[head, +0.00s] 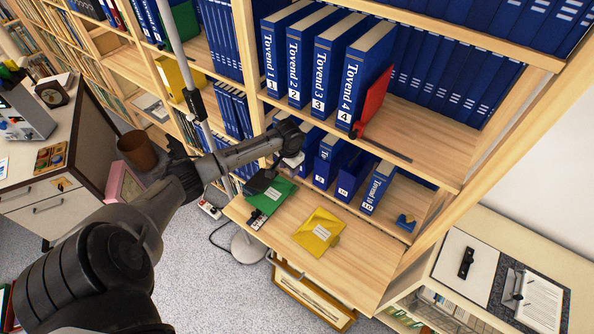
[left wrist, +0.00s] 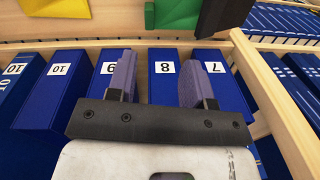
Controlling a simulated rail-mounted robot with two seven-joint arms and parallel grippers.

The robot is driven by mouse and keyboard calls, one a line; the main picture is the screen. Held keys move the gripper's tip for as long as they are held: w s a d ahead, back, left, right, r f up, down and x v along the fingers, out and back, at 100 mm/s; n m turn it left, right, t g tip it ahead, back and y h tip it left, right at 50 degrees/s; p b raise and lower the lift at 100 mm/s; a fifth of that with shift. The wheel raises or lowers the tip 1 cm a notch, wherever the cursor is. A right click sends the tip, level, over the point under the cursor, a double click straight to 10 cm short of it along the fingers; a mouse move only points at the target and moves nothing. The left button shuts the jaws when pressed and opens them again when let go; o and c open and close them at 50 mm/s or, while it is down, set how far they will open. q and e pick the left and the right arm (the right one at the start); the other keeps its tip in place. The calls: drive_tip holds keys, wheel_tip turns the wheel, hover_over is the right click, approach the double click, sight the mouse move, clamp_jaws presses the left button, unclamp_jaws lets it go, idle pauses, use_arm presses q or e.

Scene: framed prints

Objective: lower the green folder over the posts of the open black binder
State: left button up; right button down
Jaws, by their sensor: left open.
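The green folder (head: 276,198) lies on the pull-out wooden shelf in the head view, with a black part at its lower left edge. It also shows at the top of the left wrist view (left wrist: 178,14), partly cut off. A dark binder (head: 557,305) lies open on the pale cabinet at the right, with white paper and a metal mechanism (head: 517,286). My right gripper is not in view.
A yellow folder (head: 318,231) lies right of the green one. Numbered blue binders (left wrist: 163,68) stand behind the pull-out shelf. A red item (head: 375,102) projects from the shelf above. A white panel with a black clip (head: 466,263) lies left of the dark binder.

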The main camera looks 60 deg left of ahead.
sight(291, 191)
use_arm(q)
drive_tip(key=shift+d+n+h, duration=0.3)
drive_tip(key=shift+d+n, duration=0.15)
drive_tip(key=shift+n, duration=0.35)
wheel_tip(291, 191, down, 14)
drive_tip(key=b, duration=0.3)
drive_tip(key=shift+r, duration=0.1)
idle(0.4)
clamp_jaws()
